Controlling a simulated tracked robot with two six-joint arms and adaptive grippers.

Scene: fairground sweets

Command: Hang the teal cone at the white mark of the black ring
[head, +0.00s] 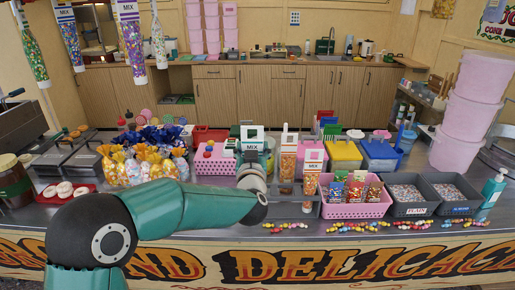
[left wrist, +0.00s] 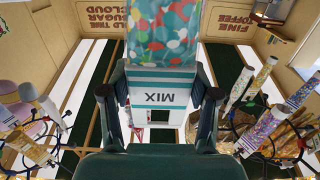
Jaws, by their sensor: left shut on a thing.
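My left gripper (head: 252,165) is above the counter's middle and shut on the teal cone. The cone's white MIX label (head: 252,134) shows just above the gripper in the head view. In the left wrist view my left gripper (left wrist: 162,78) has one finger on each side of the teal cone (left wrist: 162,40). The cone is patterned with coloured sweets and has a teal-striped white band. Dark ring-like wires with hanging cones show at the right (left wrist: 270,145) and left of this view. I cannot tell which is the black ring, and I cannot make out a white mark. My right gripper is out of view.
Several cones (head: 130,40) hang at the top left of the head view. Below stand filled sweet bags (head: 142,165), a pink basket (head: 355,209), grey trays (head: 410,209) and pink tubs (head: 462,148). Loose sweets lie along the counter's front.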

